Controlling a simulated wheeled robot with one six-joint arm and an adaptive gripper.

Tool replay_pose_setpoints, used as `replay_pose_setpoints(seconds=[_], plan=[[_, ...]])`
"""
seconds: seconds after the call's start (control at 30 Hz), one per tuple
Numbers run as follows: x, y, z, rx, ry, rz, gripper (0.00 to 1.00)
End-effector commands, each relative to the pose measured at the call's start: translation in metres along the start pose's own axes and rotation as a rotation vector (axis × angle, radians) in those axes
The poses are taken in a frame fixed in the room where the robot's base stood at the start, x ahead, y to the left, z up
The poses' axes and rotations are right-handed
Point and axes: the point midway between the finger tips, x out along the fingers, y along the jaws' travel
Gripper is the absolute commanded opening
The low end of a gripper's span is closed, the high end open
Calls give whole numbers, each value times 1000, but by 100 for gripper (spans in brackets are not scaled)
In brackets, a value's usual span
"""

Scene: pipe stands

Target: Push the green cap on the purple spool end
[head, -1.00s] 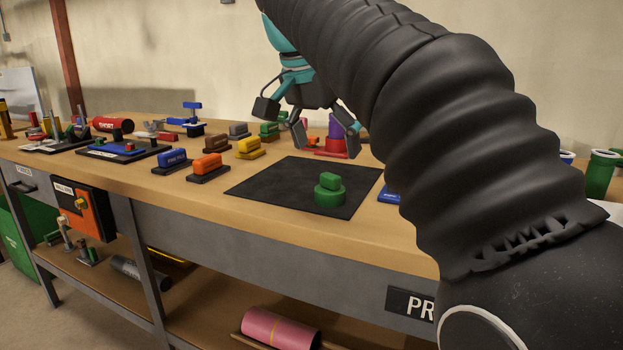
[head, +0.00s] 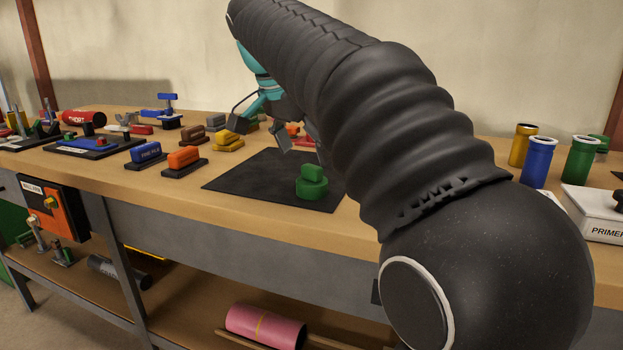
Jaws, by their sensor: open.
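The green cap (head: 312,182), a round disc with a raised grip bar, sits on the black mat (head: 245,182) near its right front corner. My gripper (head: 265,134) is open and empty, above the bench behind the mat, up and to the left of the cap and apart from it. The purple spool end cannot be seen now; my arm and gripper cover that area. Bits of a red part (head: 308,142) show beside the fingers.
An orange block (head: 184,158), a blue block (head: 146,152) and a yellow block (head: 228,142) stand left of the mat. Yellow, blue (head: 538,162) and green cylinders and a white primer box (head: 598,212) stand at the right. A pink roll (head: 265,327) lies on the lower shelf.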

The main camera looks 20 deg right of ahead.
Motion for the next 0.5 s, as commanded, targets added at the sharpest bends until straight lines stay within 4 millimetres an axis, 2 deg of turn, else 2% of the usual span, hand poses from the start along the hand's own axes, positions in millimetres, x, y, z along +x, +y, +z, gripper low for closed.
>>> replay_pose_setpoints(seconds=[0.17,0.5], plan=[[10,0,2,-2,-1,-1,91],[52,4,7,-1,-1,0,91]])
